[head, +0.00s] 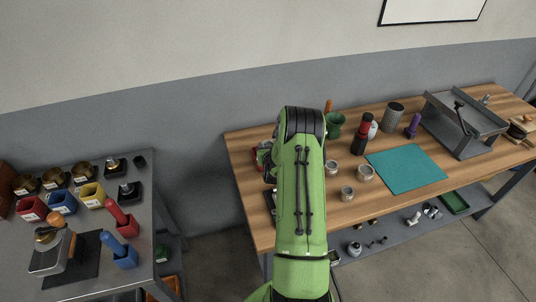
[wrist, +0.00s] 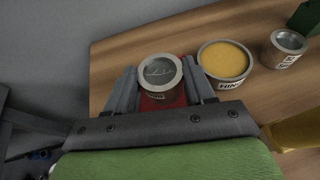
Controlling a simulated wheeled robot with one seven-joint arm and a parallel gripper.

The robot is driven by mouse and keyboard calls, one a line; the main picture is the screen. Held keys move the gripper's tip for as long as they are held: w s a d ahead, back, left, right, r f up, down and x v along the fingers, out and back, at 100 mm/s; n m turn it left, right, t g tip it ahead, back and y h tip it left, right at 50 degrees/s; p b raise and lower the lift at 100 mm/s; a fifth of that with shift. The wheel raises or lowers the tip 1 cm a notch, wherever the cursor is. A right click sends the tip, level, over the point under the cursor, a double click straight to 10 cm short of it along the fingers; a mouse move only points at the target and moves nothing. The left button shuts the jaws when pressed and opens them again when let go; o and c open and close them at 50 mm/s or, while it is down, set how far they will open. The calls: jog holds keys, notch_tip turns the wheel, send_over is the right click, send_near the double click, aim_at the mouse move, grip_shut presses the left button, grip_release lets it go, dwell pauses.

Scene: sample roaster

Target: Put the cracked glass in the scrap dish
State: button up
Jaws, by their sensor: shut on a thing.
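My gripper (wrist: 160,80) is shut on a small round glass (wrist: 159,70) in the wrist view. The glass has a pale rim, thin crack-like lines across its face and a dark label low on its side. A red thing (wrist: 162,102) shows just below and behind it, mostly hidden; I cannot tell whether the glass touches it. A red piece (head: 262,155) also shows left of my arm in the head view. My arm hides my gripper and the glass there. I cannot make out which thing is the scrap dish.
A labelled tin with yellow contents (wrist: 226,60) stands right of my gripper, with a smaller grey tin (wrist: 283,48) beyond. The wooden bench (head: 345,208) also bears several cups, a teal mat (head: 405,168) and a metal tray stand (head: 465,122). A grey table (head: 90,283) stands left.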

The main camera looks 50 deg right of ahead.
jog(key=shift+f+b, duration=0.4)
jog(key=shift+f, duration=1.4)
jog(key=o, duration=1.1)
jog(key=shift+a, duration=0.1)
